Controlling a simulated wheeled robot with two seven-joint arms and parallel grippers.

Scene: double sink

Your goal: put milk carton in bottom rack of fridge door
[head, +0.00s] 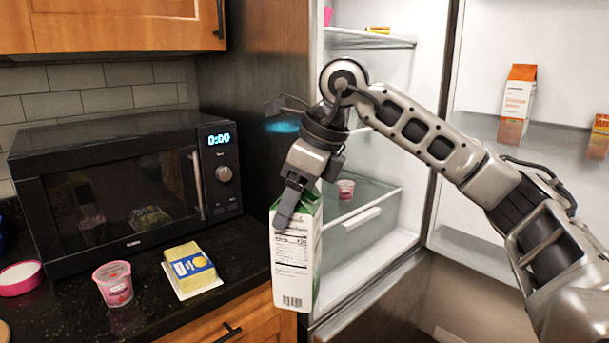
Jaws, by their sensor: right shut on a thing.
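A white and green milk carton (293,262) hangs upright in front of the counter edge, beside the open fridge. My right gripper (290,203) is shut on the carton's top from above. The fridge door stands open on the right. Its bottom rack (470,252) shows as a pale shelf low on the door, partly hidden behind my right arm. A higher door rack (560,137) holds an orange and white carton (516,105) and part of another orange carton (599,136). My left gripper is not in view.
A black microwave (120,185) stands on the dark counter. In front of it are a pink yogurt cup (113,284), a yellow package (191,268) and a pink bowl (20,277). Inside the fridge, a small cup (345,189) sits on the glass shelf above a drawer (361,219).

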